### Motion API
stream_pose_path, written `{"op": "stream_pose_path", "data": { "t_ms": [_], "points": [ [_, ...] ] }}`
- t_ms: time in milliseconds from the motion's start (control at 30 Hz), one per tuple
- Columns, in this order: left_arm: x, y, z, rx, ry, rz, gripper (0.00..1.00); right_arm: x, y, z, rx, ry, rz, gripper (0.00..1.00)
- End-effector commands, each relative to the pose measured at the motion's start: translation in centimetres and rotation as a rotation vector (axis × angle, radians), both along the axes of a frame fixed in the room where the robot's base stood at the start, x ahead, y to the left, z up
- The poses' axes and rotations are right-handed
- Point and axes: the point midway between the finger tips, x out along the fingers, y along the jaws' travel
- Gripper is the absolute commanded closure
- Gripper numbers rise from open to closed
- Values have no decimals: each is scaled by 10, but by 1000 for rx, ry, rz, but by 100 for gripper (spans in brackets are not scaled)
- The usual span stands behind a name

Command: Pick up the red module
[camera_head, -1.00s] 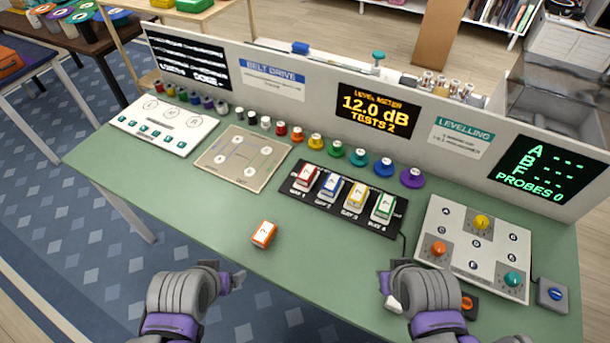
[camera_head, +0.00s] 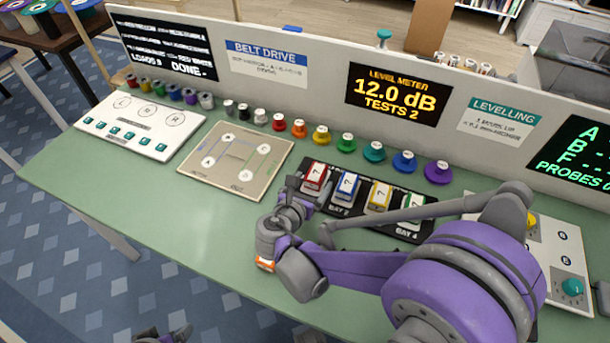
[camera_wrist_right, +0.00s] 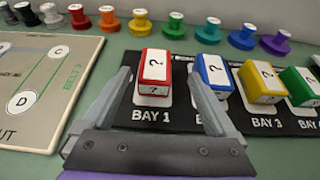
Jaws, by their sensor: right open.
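The red module (camera_head: 315,174), a red block with a white label bearing a question mark, sits in bay 1 of the black rack (camera_head: 336,206). In the right wrist view the red module (camera_wrist_right: 154,68) stands upright between and beyond the fingertips of my right gripper (camera_wrist_right: 157,80), which is open and empty.
Blue (camera_wrist_right: 215,74), yellow (camera_wrist_right: 260,80) and green (camera_wrist_right: 300,86) modules stand right of the red one. A belt board (camera_head: 236,160) lies to the left. Colored knobs line the back. An orange block (camera_head: 265,264) is mostly hidden below my right wrist.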

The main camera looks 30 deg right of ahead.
Motion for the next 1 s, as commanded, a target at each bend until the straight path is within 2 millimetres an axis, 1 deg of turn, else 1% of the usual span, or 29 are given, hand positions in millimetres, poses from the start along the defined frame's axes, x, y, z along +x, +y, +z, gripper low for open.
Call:
{"op": "stream_pose_path", "data": {
  "t_ms": [33,100,200,367,467,600,700,933,967,1000],
  "points": [
    [0,0,-2,0,1,0,13,5,-8,-4,1,-1,-5,7],
    [0,0,-3,0,1,0,13,11,-15,-8,2,-1,-5,7],
    [0,0,-4,0,1,0,13,17,-21,-11,3,-1,-4,7],
    [0,0,-5,0,2,0,13,23,-25,-14,4,-2,-2,7],
    [0,0,-6,0,2,0,13,32,-32,-17,4,-1,-5,7],
    [0,0,-9,0,3,0,13,48,-46,-24,4,-2,-6,7],
    [0,0,-11,0,4,0,13,55,-54,-29,4,-1,-5,7],
    [0,0,-11,0,4,0,13,57,-55,-29,5,-2,-2,7],
    [0,0,-11,0,4,0,13,57,-55,-29,5,-2,-2,11],
    [0,0,-11,0,4,0,13,57,-55,-29,5,-2,-2,18]
  ]
}}
